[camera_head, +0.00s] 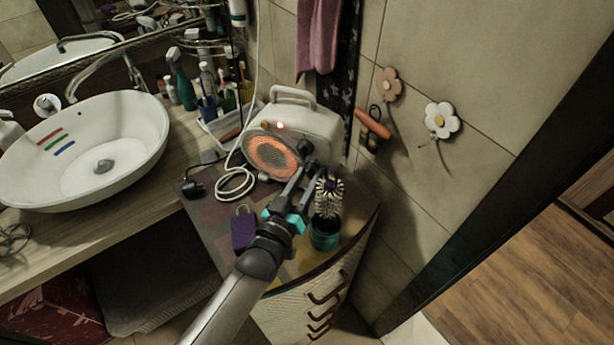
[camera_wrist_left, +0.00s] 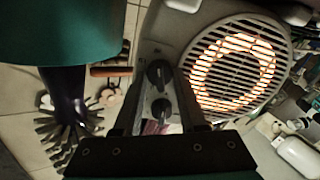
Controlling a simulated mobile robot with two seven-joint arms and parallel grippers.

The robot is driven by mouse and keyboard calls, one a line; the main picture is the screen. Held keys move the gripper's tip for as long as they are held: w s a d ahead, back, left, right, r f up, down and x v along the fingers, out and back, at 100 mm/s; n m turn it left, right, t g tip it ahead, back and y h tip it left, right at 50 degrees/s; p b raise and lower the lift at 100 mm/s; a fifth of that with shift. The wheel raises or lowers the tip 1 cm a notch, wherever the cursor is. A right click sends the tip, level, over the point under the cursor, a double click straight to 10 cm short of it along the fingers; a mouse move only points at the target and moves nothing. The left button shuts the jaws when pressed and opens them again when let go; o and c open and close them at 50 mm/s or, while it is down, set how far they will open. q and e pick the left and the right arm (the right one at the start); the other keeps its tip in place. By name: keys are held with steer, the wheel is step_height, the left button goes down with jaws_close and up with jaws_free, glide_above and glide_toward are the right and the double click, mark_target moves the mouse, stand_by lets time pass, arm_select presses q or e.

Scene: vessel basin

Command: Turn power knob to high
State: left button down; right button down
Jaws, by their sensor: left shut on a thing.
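A white heater (camera_head: 314,127) with a carry handle and a round grille (camera_head: 270,155) glowing orange stands on the corner cabinet. Two dark knobs show on its panel beside the grille in the left wrist view: an upper knob (camera_wrist_left: 158,75) and a lower knob (camera_wrist_left: 161,108). My left gripper (camera_head: 308,172) reaches to the heater's right front, with its fingers (camera_wrist_left: 162,78) on either side of the upper knob and shut on it. In the head view one dark knob (camera_head: 305,147) shows just above the fingertips. Knob markings are too small to read. My right gripper is out of view.
A brush (camera_head: 328,197) in a teal holder (camera_head: 325,236) stands close right of my gripper. A purple padlock-shaped item (camera_head: 243,230), a black plug (camera_head: 194,189) and a white cord (camera_head: 236,184) lie left. A white basin (camera_head: 85,150) is further left.

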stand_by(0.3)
arm_select(q)
steer(key=shift+c, duration=2.3)
jaws_free()
steer(key=v, duration=1.5)
steer(key=shift+b, duration=0.3)
steer(key=shift+s, duration=0.1)
